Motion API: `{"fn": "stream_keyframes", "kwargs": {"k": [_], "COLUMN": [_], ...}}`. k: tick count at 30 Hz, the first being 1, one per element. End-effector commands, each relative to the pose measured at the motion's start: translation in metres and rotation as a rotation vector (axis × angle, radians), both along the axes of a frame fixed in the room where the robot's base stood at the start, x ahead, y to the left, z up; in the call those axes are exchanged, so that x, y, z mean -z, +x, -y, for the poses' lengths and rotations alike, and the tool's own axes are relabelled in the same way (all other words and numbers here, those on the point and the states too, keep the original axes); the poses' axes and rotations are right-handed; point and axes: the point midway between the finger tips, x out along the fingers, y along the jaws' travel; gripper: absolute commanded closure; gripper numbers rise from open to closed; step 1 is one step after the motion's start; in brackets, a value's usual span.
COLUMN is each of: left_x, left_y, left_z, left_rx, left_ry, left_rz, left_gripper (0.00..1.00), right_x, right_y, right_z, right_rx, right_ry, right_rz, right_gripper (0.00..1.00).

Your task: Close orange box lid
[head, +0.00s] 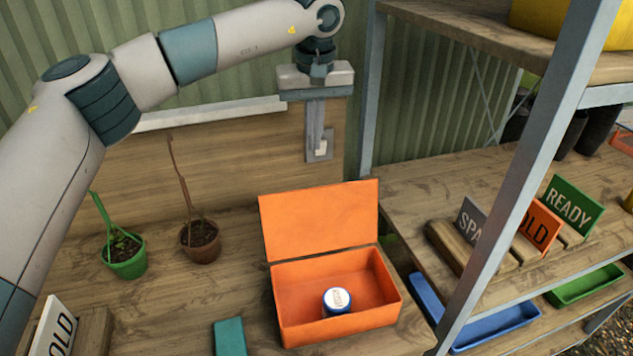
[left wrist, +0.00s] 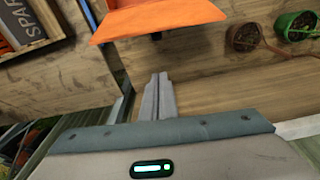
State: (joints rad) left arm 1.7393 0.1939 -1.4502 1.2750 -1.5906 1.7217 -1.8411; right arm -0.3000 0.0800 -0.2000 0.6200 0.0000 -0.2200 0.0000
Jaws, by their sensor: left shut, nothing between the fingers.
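The orange box (head: 340,312) stands on the wooden bench, with its orange lid (head: 320,222) raised upright at the back. A small jar (head: 337,300) with a blue rim and a white labelled top sits inside the box. My left gripper (head: 319,150) is shut and empty. It points down above and behind the raised lid, apart from it. In the left wrist view, the shut fingers (left wrist: 158,92) show below the orange lid (left wrist: 155,18), with a gap between them. My right gripper is in neither view.
A green pot (head: 125,262) and a brown pot (head: 201,242) with plants stand left of the box. A teal block (head: 229,337) lies front left of it. A metal shelf post (head: 520,175) rises at right, near a blue tray (head: 495,328). A wooden backboard (head: 230,150) stands behind.

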Motion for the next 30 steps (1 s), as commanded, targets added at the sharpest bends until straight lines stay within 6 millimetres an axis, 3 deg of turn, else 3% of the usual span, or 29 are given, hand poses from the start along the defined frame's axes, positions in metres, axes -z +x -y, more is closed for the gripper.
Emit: {"fn": "stream_keyframes", "kwargs": {"k": [11,17,28,30], "left_x": [0.011,0.034,0.099,0.092], "left_y": [0.001,0.005,0.013,0.003], "left_z": [-0.001,-0.001,-0.003,0.000], "left_rx": [0.000,0.000,0.000,0.003], "left_ry": [0.001,0.000,0.001,0.000], "left_rz": [-0.002,-0.003,-0.004,-0.001], "left_gripper": [1.00,1.00,1.00,1.00], "right_x": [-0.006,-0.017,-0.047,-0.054], "right_y": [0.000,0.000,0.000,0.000], "right_z": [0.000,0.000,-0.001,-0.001], "right_rx": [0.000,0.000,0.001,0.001], "right_ry": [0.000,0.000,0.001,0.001], "right_rz": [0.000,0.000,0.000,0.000], "right_gripper": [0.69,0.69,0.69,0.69]}}
